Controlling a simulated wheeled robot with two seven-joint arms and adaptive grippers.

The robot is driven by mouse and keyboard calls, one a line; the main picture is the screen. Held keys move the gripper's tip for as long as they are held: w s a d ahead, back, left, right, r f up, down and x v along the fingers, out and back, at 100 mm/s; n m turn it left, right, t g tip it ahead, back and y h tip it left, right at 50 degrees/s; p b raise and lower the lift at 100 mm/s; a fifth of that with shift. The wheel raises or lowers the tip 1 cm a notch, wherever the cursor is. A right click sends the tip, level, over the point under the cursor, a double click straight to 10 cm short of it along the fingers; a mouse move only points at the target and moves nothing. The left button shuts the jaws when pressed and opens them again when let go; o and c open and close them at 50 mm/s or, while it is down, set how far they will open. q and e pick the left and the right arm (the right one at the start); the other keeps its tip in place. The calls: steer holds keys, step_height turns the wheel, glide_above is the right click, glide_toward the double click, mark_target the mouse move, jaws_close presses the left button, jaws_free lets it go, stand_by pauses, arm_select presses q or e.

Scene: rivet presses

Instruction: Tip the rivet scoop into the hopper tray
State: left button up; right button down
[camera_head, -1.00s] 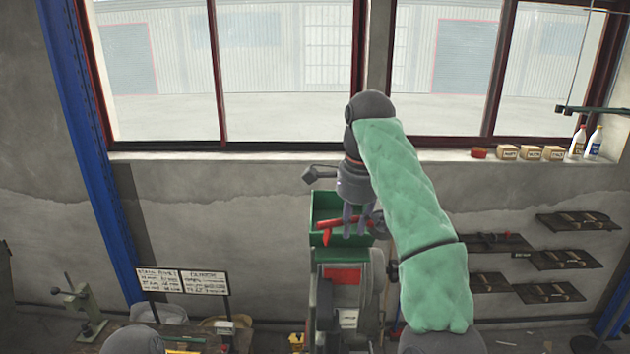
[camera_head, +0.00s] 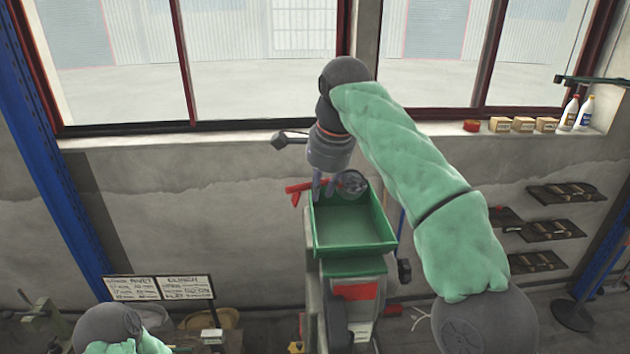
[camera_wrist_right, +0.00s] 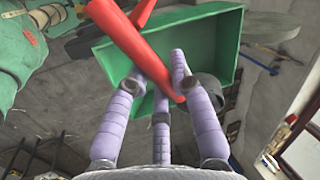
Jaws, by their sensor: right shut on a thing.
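The rivet scoop has a red handle (camera_head: 297,189) and a round grey bowl (camera_head: 353,182). My right gripper (camera_head: 328,186) is shut on the handle and holds the scoop at the far edge of the green hopper tray (camera_head: 350,243). In the right wrist view the red handle (camera_wrist_right: 132,40) crosses between my purple fingers (camera_wrist_right: 163,88), with the tray (camera_wrist_right: 219,40) behind it. The bowl is partly hidden by a finger there. Its contents and exact tilt cannot be told. The tray's visible floor looks bare. My left gripper is out of view.
The tray stands on top of a press (camera_head: 350,300) with a red panel. Behind is a wall with a window sill (camera_head: 230,141). A sign (camera_head: 160,287) stands at the lower left. Small shelves (camera_head: 545,230) hang on the right. Boxes and bottles (camera_head: 570,112) stand on the sill.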

arm_select(q)
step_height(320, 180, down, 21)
steer(key=b, duration=2.1)
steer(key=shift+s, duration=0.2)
arm_select(e)
steer(key=s+d+f+t+y, duration=0.1)
steer(key=s+f+t+y, duration=0.2)
steer(key=t, duration=0.7)
steer(key=shift+f+y, duration=0.6)
steer(key=shift+f, duration=0.45)
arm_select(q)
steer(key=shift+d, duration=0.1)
arm_select(e)
steer(key=shift+d, duration=0.1)
